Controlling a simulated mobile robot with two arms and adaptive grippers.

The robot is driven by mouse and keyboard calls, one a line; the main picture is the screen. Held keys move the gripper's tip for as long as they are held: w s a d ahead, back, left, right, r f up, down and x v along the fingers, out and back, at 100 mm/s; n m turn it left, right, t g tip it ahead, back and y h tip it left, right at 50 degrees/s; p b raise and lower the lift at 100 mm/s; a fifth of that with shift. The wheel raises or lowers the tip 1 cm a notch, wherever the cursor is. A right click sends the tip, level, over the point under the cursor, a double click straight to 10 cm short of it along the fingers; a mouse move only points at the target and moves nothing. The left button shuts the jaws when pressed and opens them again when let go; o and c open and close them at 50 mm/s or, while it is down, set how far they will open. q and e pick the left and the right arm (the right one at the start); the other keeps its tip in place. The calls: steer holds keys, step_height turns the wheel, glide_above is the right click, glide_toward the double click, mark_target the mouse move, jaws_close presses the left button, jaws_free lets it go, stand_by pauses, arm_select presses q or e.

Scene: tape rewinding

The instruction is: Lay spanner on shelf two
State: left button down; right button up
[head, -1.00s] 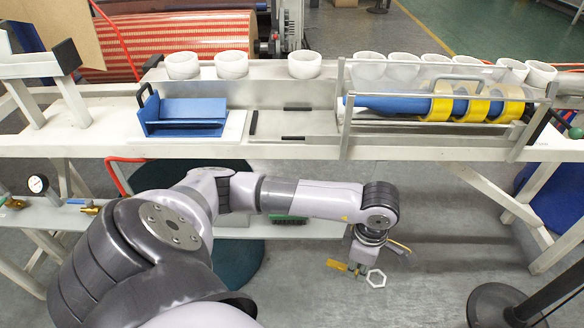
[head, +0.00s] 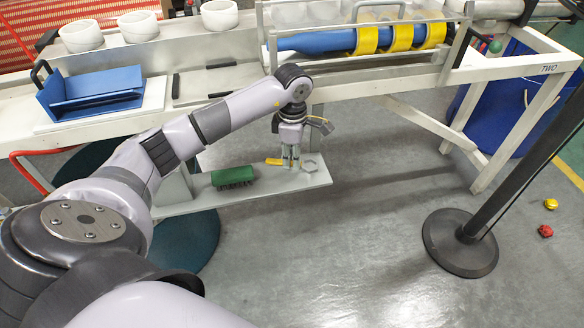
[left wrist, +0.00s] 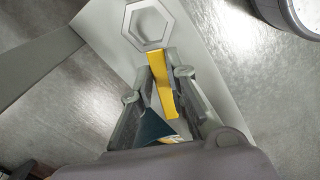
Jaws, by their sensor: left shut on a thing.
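The spanner has a yellow handle (head: 273,161) and a grey hexagonal ring end (head: 309,166). The spanner is over the right end of a low grey shelf (head: 240,194) under the bench. I cannot tell whether it touches the shelf. The word TWO is on the bench frame at the right. My right gripper is not in view.
A green block-like thing (head: 233,176) lies on the shelf, left of the spanner. The bench (head: 400,78) stands above, with a blue holder (head: 95,97) and a blue roll with yellow rings (head: 345,40). A black post base (head: 460,243) stands on the floor at right.

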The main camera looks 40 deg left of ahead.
arm_select(q)
steer(key=shift+w+a, duration=0.1)
steer(key=shift+w, duration=0.05)
steer(key=shift+f, duration=0.2)
step_height(320, 180, down, 3)
steer(key=b, duration=0.3)
steer(key=shift+f, duration=0.1)
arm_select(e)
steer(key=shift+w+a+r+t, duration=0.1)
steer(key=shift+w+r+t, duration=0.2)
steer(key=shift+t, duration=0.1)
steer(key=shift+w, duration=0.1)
arm_select(q)
steer(key=c, duration=1.6)
jaws_free()
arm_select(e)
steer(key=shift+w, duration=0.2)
arm_select(q)
steer(key=shift+o, duration=0.2)
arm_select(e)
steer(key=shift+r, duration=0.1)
